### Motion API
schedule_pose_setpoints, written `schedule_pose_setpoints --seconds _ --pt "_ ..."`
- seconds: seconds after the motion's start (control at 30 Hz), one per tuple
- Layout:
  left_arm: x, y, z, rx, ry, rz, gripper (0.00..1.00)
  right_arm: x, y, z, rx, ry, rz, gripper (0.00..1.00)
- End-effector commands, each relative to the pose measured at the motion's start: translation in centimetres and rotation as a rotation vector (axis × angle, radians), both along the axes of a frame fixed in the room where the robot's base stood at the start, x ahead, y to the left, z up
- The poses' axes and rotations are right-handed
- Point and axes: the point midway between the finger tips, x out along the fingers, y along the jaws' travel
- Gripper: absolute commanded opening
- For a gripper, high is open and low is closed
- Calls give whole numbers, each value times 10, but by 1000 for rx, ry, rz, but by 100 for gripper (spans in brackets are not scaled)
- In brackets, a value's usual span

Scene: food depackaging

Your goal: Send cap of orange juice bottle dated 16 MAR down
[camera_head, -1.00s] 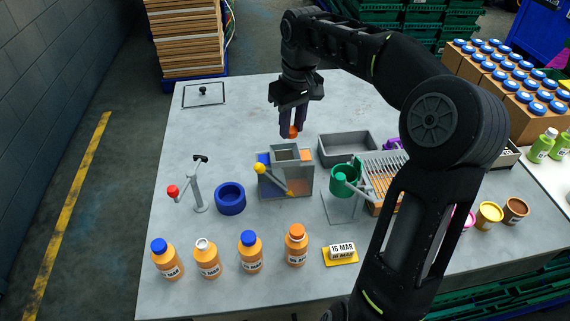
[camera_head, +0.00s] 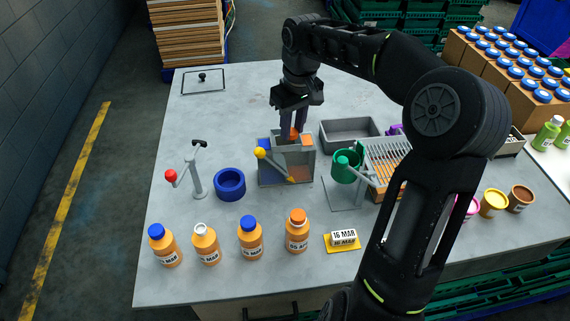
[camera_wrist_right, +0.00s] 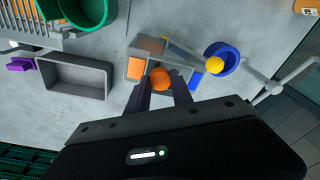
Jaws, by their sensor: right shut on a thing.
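My right gripper (camera_head: 293,128) is shut on an orange cap (camera_head: 294,134), which also shows between the fingertips in the right wrist view (camera_wrist_right: 160,79). It holds the cap at the top opening of the grey sorter box (camera_head: 272,176). The box has a blue side, an orange side and a yellow-knobbed lever (camera_head: 261,153) slanting down to the right. An uncapped orange juice bottle (camera_head: 205,245) stands in the front row; its label is only partly readable. A yellow stand with a "16 MAR" card (camera_head: 343,240) is at the right of the row. My left gripper is not in view.
Blue-capped bottles (camera_head: 164,246) (camera_head: 250,239) and an orange-capped bottle (camera_head: 297,232) stand in front. A blue ring (camera_head: 230,184) and red-knobbed lever stand (camera_head: 194,172) are left of the box. A grey tray (camera_head: 349,134) and green cup (camera_head: 345,168) are right.

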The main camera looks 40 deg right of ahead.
Motion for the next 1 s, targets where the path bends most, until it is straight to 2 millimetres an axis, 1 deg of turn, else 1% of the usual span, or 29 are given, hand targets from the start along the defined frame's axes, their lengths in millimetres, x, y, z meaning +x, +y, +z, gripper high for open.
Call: schedule_pose_setpoints --seconds 0.07,0.37,0.4,0.67,1.0 --pt "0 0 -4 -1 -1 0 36 0 0 -5 0 0 0 0" --pt "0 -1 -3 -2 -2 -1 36 0 0 -4 -1 0 0 0" --pt "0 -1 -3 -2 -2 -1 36 0 0 -4 0 0 0 30" --pt "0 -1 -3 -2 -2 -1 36 0 0 -4 0 0 0 52" --pt "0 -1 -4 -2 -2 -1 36 0 0 -2 -1 0 0 53"
